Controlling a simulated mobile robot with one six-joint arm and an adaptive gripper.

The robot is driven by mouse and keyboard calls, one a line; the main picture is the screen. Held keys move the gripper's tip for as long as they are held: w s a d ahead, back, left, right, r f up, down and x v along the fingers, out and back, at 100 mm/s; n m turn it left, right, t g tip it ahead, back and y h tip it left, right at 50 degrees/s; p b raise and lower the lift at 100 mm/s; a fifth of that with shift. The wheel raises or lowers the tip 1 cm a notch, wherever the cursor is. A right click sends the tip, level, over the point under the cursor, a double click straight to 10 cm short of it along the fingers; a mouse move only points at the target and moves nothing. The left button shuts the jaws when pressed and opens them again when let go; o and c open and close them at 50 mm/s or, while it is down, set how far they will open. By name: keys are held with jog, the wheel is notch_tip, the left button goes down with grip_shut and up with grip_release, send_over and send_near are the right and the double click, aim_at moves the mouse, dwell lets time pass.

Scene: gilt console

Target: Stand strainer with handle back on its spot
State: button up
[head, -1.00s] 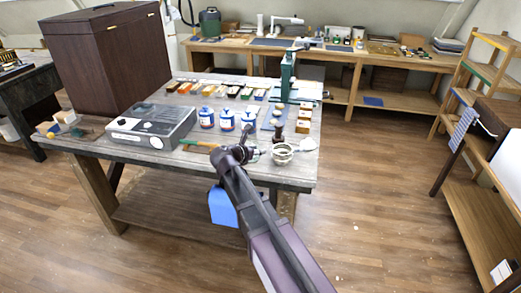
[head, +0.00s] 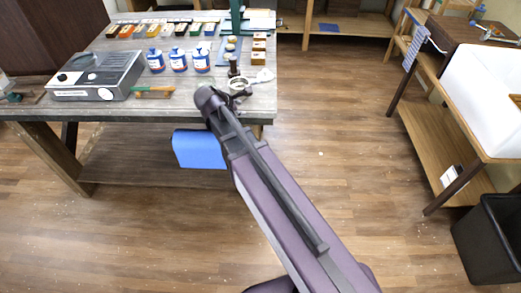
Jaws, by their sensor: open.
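A pale, round, bowl-like piece, apparently the strainer (head: 240,84), sits near the front right corner of the wooden table (head: 130,106). My arm's end covers its lower left side, and its handle cannot be made out clearly. My gripper (head: 232,99) is open, at the table's front edge close beside the strainer. Its fingers are mostly hidden behind my own wrist, and I cannot tell whether they touch the strainer. No marked spot for the strainer can be made out.
A dark upright tool (head: 233,67) and a pale flat piece (head: 264,76) are close by. Blue-and-white tins (head: 178,61), a green-handled brush (head: 153,91) and a grey metal box (head: 97,76) stand left. The floor (head: 335,130) right is clear.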

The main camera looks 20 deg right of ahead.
jog(key=s+d+f+m+g+y, duration=0.1)
jog(key=s+f+m+g+y, duration=0.1)
jog(key=s+m, duration=0.6)
jog(key=s+d+f+m+g+y, duration=0.2)
jog(key=s+m+y, duration=0.3)
jog(key=s+m, duration=0.4)
jog(key=shift+f+m+g, duration=0.3)
jog(key=shift+f+g, duration=0.4)
jog(key=shift+f, duration=0.15)
